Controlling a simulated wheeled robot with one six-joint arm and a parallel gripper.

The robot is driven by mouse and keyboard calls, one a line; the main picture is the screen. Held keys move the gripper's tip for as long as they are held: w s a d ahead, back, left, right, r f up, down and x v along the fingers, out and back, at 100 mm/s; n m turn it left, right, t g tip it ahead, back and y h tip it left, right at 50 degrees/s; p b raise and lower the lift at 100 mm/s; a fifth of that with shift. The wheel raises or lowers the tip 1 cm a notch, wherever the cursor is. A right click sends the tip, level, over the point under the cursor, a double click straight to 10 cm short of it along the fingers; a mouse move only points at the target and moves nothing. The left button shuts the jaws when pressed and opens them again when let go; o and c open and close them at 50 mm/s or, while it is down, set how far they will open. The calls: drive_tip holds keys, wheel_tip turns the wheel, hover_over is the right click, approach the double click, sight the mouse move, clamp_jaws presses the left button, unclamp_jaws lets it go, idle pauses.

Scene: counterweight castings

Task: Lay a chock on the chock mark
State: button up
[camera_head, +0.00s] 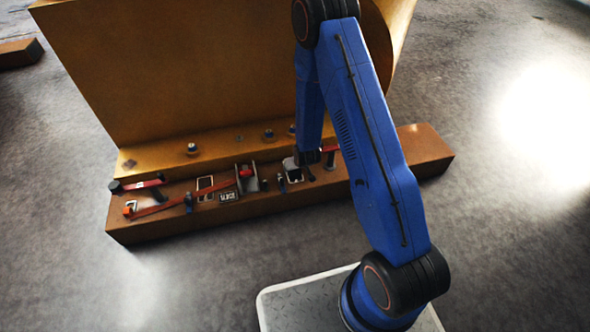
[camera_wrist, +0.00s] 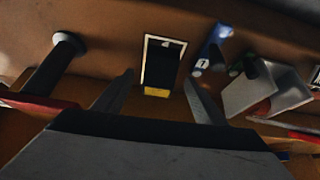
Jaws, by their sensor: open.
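A white-outlined rectangle (camera_wrist: 146,62) lies on the brown ledge in the wrist view, with a dark shape filling most of it and a yellow patch (camera_wrist: 157,92) at its near end. I cannot tell for sure whether the dark shape is a chock or the inside of the mark. My gripper (camera_wrist: 158,78) is open, its fingers on either side of the near end of this rectangle, with no clear contact. In the head view my gripper (camera_head: 309,172) is low over the ledge, beside a white-edged rectangle (camera_head: 292,170).
The ledge (camera_head: 160,228) runs before a large ochre casting (camera_head: 200,70). Close by are a blue piece (camera_wrist: 212,45), a grey bracket (camera_wrist: 262,92) and a dark post (camera_wrist: 52,66). Red-handled tools (camera_head: 150,207) lie left. The ledge's right end (camera_head: 425,150) is bare.

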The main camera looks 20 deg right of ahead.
drive_tip(key=w+d+r+v, duration=0.1)
drive_tip(key=w+r+v, duration=0.15)
drive_tip(key=v, duration=1.65)
drive_tip(key=w+d+r+v, duration=0.1)
drive_tip(key=w+v, duration=0.2)
drive_tip(key=v, duration=1.5)
drive_tip(key=s+d+r, duration=0.1)
drive_tip(key=s+r, duration=0.4)
drive_tip(key=s, duration=0.4)
drive_tip(key=s+d+r, duration=0.1)
drive_tip(key=s+r, duration=0.4)
drive_tip(key=s, duration=0.4)
drive_tip(key=s+d+r+g, duration=0.1)
drive_tip(key=s+r, duration=0.5)
drive_tip(key=s, duration=0.4)
drive_tip(key=shift+d+m, duration=0.3)
drive_tip(key=shift+d, duration=0.05)
